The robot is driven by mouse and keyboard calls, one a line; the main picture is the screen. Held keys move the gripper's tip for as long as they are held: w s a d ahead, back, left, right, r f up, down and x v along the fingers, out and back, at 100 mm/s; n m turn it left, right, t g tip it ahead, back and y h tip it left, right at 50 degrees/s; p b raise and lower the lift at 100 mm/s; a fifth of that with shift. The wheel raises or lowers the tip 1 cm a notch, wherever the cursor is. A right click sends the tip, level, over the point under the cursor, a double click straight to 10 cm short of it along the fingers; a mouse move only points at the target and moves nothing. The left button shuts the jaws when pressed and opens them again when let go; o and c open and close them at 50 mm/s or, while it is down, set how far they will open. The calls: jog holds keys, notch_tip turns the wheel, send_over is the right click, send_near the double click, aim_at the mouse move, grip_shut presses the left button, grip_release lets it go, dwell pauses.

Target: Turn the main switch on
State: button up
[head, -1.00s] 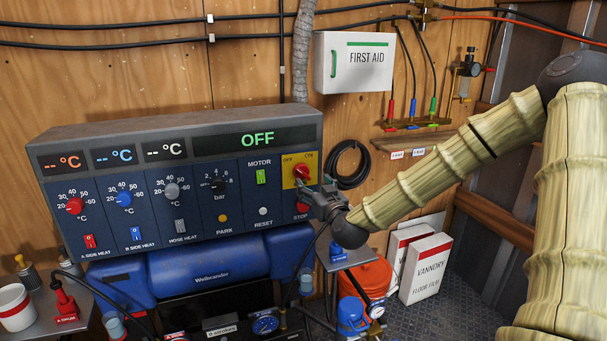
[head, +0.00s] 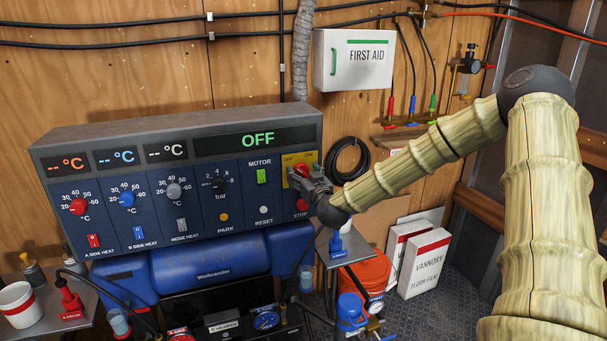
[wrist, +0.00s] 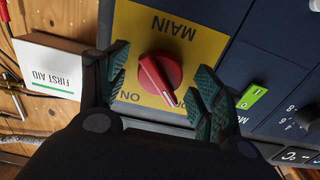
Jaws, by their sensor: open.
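The main switch is a red rotary knob (wrist: 158,76) with a white pointer, on a yellow plate (wrist: 203,45) marked MAIN, with ON readable beside it. In the wrist view, which is upside down, the pointer faces lower right, away from ON. In the head view the red knob (head: 302,171) is partly hidden by my gripper (head: 305,184). My gripper (wrist: 163,75) is open, with one finger on each side of the knob and visible gaps between. The panel display (head: 257,139) reads OFF.
A green motor switch (wrist: 252,96) lies close to the right finger in the wrist view. The red stop button (head: 302,204) sits just below the main switch. A first aid box (head: 353,61) hangs on the wall above right, and a coiled black hose (head: 347,146) hangs beside the panel.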

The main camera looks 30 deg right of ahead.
jog(key=c, duration=1.1)
jog(key=shift+o, duration=0.2)
jog(key=shift+m+b, duration=0.3)
jog(key=m+b, duration=0.3)
jog(key=shift+f+b, duration=0.2)
jog(key=shift+b, duration=0.15)
jog(key=m+b, duration=0.5)
jog(key=shift+m, duration=0.4)
jog(key=m+b, duration=0.5)
jog(key=shift+o, duration=0.4)
jog(key=shift+r+m+b, duration=0.15)
jog(key=shift+m+b, duration=1.35)
jog(key=shift+m, duration=0.4)
